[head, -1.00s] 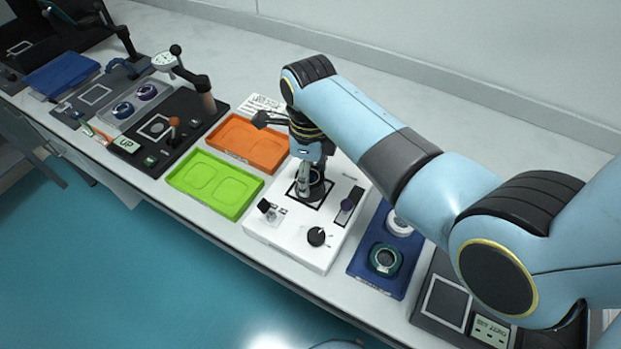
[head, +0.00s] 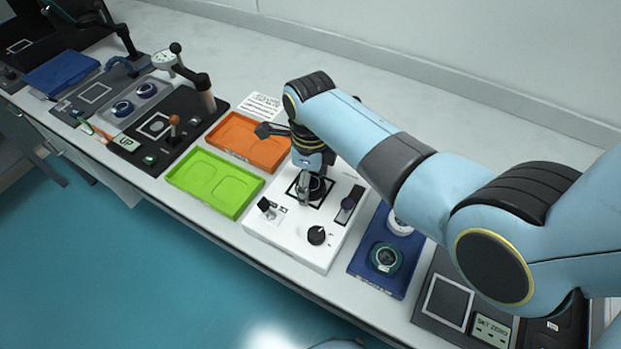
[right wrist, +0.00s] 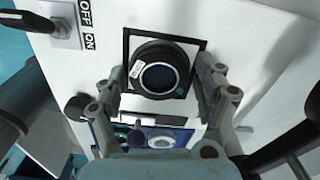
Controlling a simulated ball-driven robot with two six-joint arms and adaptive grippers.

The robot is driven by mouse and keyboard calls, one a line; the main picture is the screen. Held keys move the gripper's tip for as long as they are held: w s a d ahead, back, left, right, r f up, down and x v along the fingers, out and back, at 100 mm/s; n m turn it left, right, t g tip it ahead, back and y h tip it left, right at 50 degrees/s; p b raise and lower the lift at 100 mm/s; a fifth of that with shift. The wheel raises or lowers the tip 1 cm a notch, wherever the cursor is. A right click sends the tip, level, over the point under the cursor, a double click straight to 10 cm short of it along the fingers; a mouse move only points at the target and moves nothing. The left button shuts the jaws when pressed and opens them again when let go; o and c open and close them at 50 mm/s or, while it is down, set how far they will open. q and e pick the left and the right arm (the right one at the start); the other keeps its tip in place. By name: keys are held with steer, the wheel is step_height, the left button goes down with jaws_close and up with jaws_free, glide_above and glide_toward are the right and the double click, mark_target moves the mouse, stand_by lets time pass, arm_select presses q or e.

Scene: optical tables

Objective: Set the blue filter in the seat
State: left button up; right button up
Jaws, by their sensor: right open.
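A round dark-rimmed filter (right wrist: 158,76) with a dark bluish lens, a white label and a small teal dot lies within the black square outline of the seat (right wrist: 197,44) in the right wrist view. I cannot tell whether it sits fully down. The seat is on a white device (head: 288,238), where my gripper partly hides it in the head view. My right gripper (right wrist: 162,82) is open, with one finger on each side of the filter. In the head view my right gripper (head: 309,190) points down over the seat. My left gripper is not in view.
A blue tray (head: 366,280) with a dark teal-marked ring (head: 385,257) stands right. Green (head: 234,210) and orange (head: 243,151) trays stand left.

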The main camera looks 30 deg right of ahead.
mark_target(311, 183)
steer(key=shift+r, duration=0.1)
step_height(311, 183, up, 12)
steer(key=shift+r+p, duration=0.2)
steer(key=shift+p, duration=0.25)
stand_by(0.6)
